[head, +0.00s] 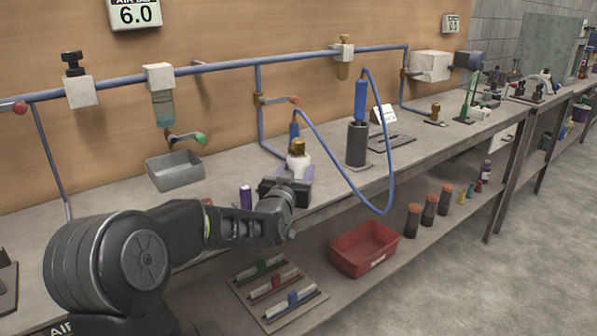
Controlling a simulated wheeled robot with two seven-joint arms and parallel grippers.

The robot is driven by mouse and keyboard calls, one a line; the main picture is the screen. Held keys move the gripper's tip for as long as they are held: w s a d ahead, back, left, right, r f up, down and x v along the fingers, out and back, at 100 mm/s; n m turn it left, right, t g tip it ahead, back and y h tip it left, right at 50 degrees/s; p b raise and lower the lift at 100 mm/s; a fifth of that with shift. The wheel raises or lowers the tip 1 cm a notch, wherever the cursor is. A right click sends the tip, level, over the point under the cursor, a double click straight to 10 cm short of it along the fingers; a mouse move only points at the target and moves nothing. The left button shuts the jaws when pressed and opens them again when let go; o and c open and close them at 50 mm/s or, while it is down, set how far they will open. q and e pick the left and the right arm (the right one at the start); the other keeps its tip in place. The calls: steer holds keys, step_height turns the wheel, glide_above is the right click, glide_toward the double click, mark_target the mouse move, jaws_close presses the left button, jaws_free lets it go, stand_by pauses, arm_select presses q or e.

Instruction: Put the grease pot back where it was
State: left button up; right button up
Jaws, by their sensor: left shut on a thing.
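My left gripper (287,187) is over the workbench, near its front edge. It is shut on a white pot with a brass-coloured top (298,160), which looks like the grease pot. The pot stands upright, and its lower part is hidden behind the gripper. A purple piece (308,174) shows right beside the pot; I cannot tell whether the pot touches it or is clear of the bench. My right gripper is not in view.
A purple cylinder (246,197) stands left of the gripper. A grey tray (175,170) is at the back left. A dark cylinder (357,146) with a blue tool and a looping blue hose (387,150) stand to the right. A red bin (364,249) is on the lower shelf.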

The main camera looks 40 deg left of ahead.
arm_select(q)
jaws_close()
steer(key=shift+r, duration=0.2)
step_height(320, 180, up, 10)
steer(key=shift+f+p, duration=0.1)
steer(key=shift+p, duration=0.8)
